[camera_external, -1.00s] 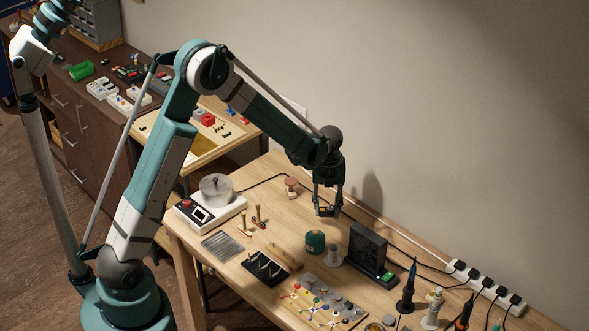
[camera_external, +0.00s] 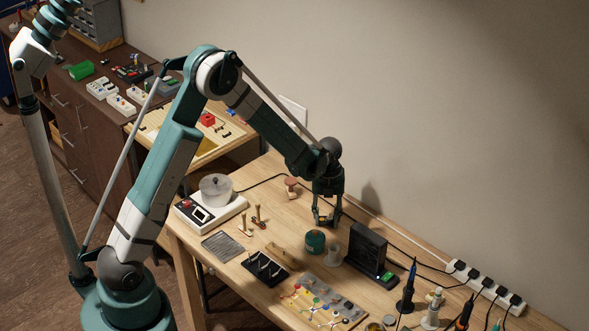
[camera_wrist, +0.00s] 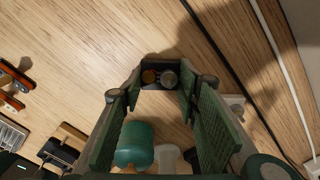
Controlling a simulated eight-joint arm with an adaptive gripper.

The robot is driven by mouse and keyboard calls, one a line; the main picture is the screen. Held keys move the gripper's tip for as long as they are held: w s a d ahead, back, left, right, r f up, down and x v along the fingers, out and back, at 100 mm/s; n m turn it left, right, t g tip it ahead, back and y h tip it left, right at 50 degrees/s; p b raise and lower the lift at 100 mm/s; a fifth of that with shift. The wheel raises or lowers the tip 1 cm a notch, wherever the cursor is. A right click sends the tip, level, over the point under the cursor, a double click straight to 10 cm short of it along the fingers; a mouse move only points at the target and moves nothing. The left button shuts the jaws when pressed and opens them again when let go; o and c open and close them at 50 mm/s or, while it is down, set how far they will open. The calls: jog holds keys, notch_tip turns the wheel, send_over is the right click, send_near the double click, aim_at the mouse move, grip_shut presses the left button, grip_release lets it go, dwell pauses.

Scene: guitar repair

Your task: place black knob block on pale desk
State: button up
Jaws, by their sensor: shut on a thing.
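My gripper (camera_external: 326,218) is above the back part of the pale wooden desk (camera_external: 262,190), fingers pointing down. It is shut on the black knob block (camera_wrist: 160,75), a small dark block with one orange and one grey round knob. In the wrist view the block sits between the fingertips, over bare wood. In the outside view the fingers mostly hide it. It is low over the desk; I cannot tell whether it touches the surface.
A green cylinder (camera_external: 315,241) and a black box (camera_external: 367,249) stand in front of my gripper. A small brown-pink spool (camera_external: 291,187) is behind left. A dark cable and a white power strip (camera_external: 487,287) run along the wall. Bare wood lies left of my gripper.

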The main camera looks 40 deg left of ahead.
aim_at(326, 221)
jog(key=shift+f, duration=0.1)
jog(key=o, duration=0.9)
notch_tip(326, 221, up, 12)
jog(key=shift+r+p, duration=0.15)
jog(key=shift+p, duration=0.6)
jog(key=shift+r, duration=0.1)
dwell(0.5)
